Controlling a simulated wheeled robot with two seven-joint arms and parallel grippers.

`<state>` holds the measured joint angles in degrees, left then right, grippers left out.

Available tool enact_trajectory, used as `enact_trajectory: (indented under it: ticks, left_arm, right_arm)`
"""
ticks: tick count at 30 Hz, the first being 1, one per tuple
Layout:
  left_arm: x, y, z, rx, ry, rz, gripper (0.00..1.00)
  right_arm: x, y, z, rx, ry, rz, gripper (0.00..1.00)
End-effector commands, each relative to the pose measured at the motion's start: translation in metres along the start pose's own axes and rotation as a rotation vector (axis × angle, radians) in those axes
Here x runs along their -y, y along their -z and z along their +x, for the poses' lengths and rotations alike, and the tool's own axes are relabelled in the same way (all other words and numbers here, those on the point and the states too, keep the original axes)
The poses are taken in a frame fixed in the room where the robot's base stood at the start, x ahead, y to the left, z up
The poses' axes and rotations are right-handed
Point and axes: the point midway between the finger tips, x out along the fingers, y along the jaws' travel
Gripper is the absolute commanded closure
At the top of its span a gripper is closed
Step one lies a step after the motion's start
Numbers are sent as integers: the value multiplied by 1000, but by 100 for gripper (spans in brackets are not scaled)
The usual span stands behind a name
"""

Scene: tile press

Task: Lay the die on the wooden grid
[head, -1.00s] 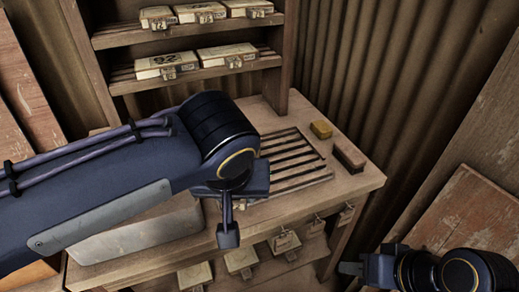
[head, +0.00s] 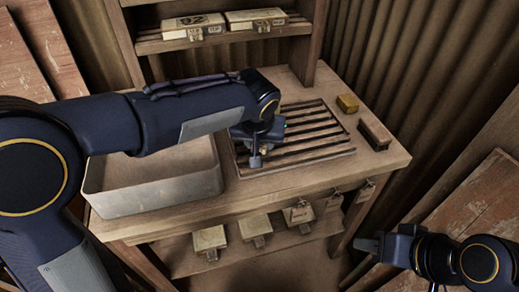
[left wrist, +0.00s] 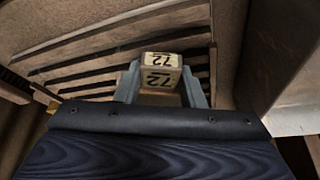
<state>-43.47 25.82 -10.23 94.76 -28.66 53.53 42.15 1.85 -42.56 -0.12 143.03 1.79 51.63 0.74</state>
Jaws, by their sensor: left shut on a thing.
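My left gripper (head: 255,150) is over the left end of the wooden grid (head: 318,134), seen mostly from behind in the head view. In the left wrist view the gripper (left wrist: 162,88) is shut on the die (left wrist: 160,78), a pale block with a black "72" on two faces. The grid's dark-gapped slats (left wrist: 85,64) lie behind and below the die. I cannot tell whether the die touches the slats. In the head view the arm and gripper hide the die. My right gripper (head: 368,244) is at the lower right, away from the bench; its fingers are unclear.
A grey metal bin (head: 160,194) stands left of the grid. A yellow block (head: 347,103) and a dark brush-like block (head: 375,132) lie to its right. Several pale blocks (head: 208,240) sit on the lower shelf under the bench top (head: 300,179).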

Motion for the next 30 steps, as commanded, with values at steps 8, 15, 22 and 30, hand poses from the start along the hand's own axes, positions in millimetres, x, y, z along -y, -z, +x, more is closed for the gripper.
enact_trajectory:
  ticks: [8,15,22,30]
  left_arm:
    - [-1,-10,20,-1,-3,2,100]
    - [-1,-11,22,-1,-2,2,100]
    - [0,-12,23,2,-1,2,43]
    - [0,-12,23,2,0,2,42]
  right_arm:
    - [-2,-2,4,0,0,0,64]
    - [-3,-3,6,0,0,0,64]
    - [-3,-3,6,0,0,0,64]
    - [-3,-3,6,0,0,0,64]
